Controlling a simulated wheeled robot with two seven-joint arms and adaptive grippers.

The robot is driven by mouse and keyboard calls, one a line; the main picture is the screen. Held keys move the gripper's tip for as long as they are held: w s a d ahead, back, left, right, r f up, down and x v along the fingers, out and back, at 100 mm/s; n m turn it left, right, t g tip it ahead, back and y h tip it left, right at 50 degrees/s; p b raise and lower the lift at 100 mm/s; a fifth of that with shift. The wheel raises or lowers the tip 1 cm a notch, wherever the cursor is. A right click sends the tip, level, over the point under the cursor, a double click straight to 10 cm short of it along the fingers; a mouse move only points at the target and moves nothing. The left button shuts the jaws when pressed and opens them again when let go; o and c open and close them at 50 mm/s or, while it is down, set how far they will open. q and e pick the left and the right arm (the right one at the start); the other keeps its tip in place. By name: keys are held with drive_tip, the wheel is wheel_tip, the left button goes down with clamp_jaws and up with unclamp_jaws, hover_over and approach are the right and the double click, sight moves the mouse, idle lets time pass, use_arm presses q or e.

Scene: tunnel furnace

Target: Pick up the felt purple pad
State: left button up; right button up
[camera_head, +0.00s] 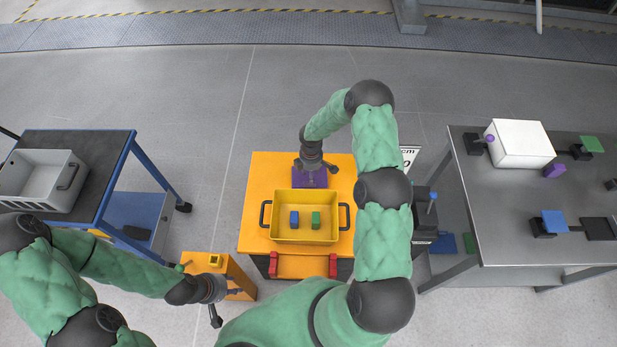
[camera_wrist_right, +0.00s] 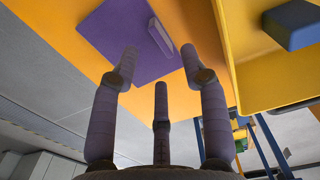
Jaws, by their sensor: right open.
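The purple pad (camera_head: 300,181) lies flat on the orange table, just behind the yellow bin. It also shows in the right wrist view (camera_wrist_right: 112,38), with a small lighter purple bar (camera_wrist_right: 160,37) on it. My right gripper (camera_head: 314,168) is over the pad and partly covers it in the head view. In the right wrist view its three fingers (camera_wrist_right: 158,62) are spread, point towards the pad and hold nothing. My left gripper (camera_head: 224,303) is at the lower left by a small orange stand, its fingers apart with nothing seen between them.
The yellow bin (camera_head: 278,239) holds a blue block (camera_head: 294,220) and a green block (camera_head: 316,220). A blue-framed cart with a grey crate (camera_head: 35,188) stands left. A metal table (camera_head: 510,210) with a white box (camera_head: 522,144) stands right. The floor behind the orange table is clear.

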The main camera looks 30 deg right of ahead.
sight(300, 181)
drive_tip(key=shift+w+f+b, duration=0.15)
drive_tip(key=shift+f+b, duration=0.2)
drive_tip(key=shift+f, duration=1.6)
drive_tip(key=shift+w+f+b, duration=0.1)
drive_tip(key=shift+f+b, duration=0.25)
drive_tip(key=shift+f, duration=1.55)
drive_tip(key=shift+a, duration=0.1)
clamp_jaws()
